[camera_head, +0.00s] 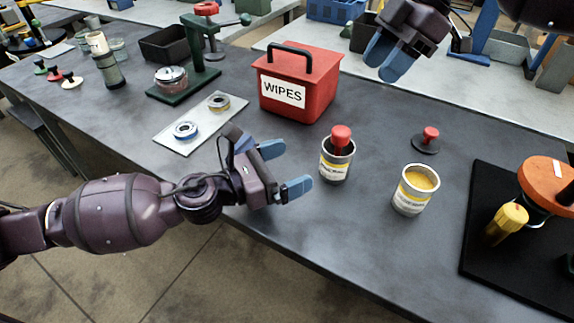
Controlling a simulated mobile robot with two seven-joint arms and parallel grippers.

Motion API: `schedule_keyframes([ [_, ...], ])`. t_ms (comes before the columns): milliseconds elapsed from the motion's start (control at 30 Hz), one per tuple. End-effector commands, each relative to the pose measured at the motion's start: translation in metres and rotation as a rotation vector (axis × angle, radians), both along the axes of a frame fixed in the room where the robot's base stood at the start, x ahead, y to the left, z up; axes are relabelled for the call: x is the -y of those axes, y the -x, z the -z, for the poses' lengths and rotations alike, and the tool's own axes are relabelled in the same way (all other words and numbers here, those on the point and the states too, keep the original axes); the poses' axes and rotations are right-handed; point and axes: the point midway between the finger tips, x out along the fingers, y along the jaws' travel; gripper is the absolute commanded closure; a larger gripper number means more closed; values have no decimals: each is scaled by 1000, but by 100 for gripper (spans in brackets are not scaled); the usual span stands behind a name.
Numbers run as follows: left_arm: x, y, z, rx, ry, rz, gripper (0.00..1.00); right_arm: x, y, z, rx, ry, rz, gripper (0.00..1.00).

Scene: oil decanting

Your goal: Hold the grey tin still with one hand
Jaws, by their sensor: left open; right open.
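A small grey tin (337,171) with a yellow and white label stands upright on the dark worktop; a red-topped piece (341,137) sticks up at its mouth. A second metal tin (409,201) with a pale label and yellow contents stands to its right, nearer the front edge. My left gripper (285,169) is open and empty, left of the first tin, its blue fingers pointing towards it with a gap between. My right gripper (384,59) is open and empty, raised above the back of the worktop, apart from both tins.
A red WIPES box (318,98) stands behind the first tin. A red-knobbed disc (427,142) lies behind the second. A black mat (482,240) at right carries an orange-topped item (547,180) and a yellow-handled piece (506,222). A white sheet with small rings (172,146) lies at left.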

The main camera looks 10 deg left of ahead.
Motion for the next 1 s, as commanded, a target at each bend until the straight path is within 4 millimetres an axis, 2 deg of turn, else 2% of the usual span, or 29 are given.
schedule_keyframes([
  [267, 14, -9, 2, 27, -30, 12, 0, 0, 0, 0, 0, 0, 0, 57],
  [700, 66, -49, 2, 24, -29, 10, 0, 0, 0, 0, 0, 0, 0, 57],
  [1000, 84, -64, 3, 23, -29, 9, 0, 0, 0, 0, 0, 0, 0, 57],
])
